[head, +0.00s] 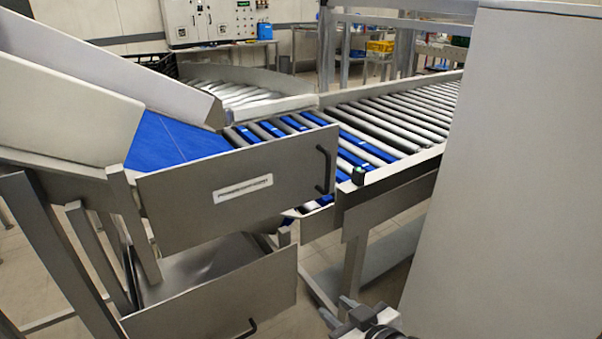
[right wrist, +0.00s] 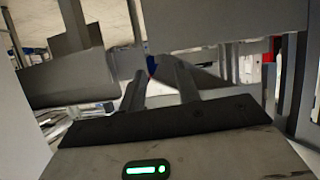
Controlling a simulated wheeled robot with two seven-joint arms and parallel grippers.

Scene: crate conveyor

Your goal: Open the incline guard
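The guard is a flat grey panel (head: 215,215) with a white label (head: 243,188) on its face. In the head view it stands upright along the near side of the blue incline belt (head: 170,145). A dark bar handle (head: 324,170) is at its right end. My right gripper (head: 338,309) is low at the bottom of the head view, below and right of the handle and apart from it. Its two fingers stand apart with nothing between them, also in the right wrist view (right wrist: 160,85). My left gripper is not in view.
A lower grey bin (head: 220,305) with its own dark handle (head: 247,330) sits under the guard. The roller conveyor (head: 400,115) runs off to the back right. A big pale panel (head: 510,160) fills the right side. A control cabinet (head: 210,18) stands at the back.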

